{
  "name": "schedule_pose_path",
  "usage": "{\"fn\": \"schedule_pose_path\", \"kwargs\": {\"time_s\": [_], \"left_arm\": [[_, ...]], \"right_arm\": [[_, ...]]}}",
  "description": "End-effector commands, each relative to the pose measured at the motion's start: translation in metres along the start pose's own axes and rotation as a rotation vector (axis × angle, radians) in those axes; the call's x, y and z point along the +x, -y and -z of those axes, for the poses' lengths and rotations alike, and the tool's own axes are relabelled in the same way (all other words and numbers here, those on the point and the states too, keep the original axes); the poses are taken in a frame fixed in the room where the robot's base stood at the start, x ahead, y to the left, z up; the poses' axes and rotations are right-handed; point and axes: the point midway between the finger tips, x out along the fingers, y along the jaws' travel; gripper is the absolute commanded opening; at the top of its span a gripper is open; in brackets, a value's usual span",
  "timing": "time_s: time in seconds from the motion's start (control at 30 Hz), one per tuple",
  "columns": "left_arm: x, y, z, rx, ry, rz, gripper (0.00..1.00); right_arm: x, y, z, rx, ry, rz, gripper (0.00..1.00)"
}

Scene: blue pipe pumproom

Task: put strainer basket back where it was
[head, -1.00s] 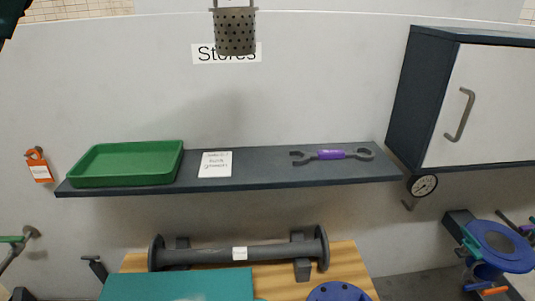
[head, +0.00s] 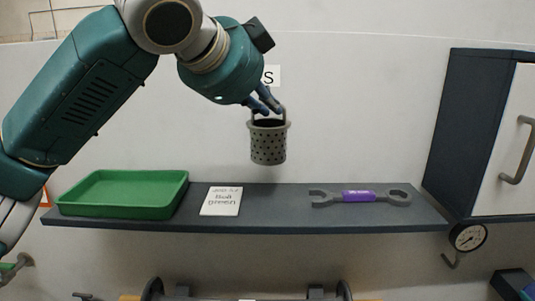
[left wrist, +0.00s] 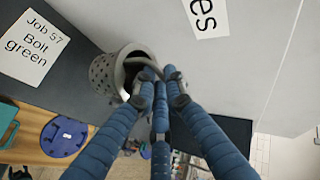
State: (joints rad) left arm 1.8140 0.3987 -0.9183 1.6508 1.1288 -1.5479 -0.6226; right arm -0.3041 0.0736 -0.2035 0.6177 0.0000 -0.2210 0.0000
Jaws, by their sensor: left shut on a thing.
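The strainer basket (head: 268,143) is a grey perforated cup with a bail handle. It hangs upright in the head view, above the dark shelf (head: 290,220) and between the card and the wrench. My left gripper (head: 268,106) is shut on its handle from above. In the left wrist view the blue fingers (left wrist: 160,78) close on the handle of the basket (left wrist: 104,72). The basket looks clear of the shelf top. My right gripper is not in view.
On the shelf are a green tray (head: 70,206) at the left, a white card (head: 221,201) reading "Bolt green", and a purple-handled wrench (head: 360,197). A dark wall cabinet (head: 464,130) stands at the right, with a gauge (head: 468,237) below. Shelf between card and wrench is bare.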

Motion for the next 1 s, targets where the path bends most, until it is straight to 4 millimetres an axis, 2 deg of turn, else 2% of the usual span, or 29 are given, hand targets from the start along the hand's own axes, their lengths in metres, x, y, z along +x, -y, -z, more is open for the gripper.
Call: {"fn": "schedule_pose_path", "kwargs": {"time_s": [0.03,0.13,0.37,0.6,1.0], "left_arm": [[0.006,-0.011,-0.003,0.001,0.0,-0.003,0.0],[0.016,-0.027,-0.007,0.0,0.0,-0.001,0.0],[0.028,-0.044,-0.012,0.0,0.0,0.001,0.0],[0.045,-0.073,-0.019,-0.001,0.0,0.0,0.0],[0.049,-0.079,-0.02,-0.001,-0.001,0.001,0.0]], "right_arm": [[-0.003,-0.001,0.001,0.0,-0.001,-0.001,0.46],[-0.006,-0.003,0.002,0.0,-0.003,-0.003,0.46],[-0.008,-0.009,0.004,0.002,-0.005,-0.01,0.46],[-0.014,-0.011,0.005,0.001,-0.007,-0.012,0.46],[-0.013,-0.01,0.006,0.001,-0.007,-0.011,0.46]]}}
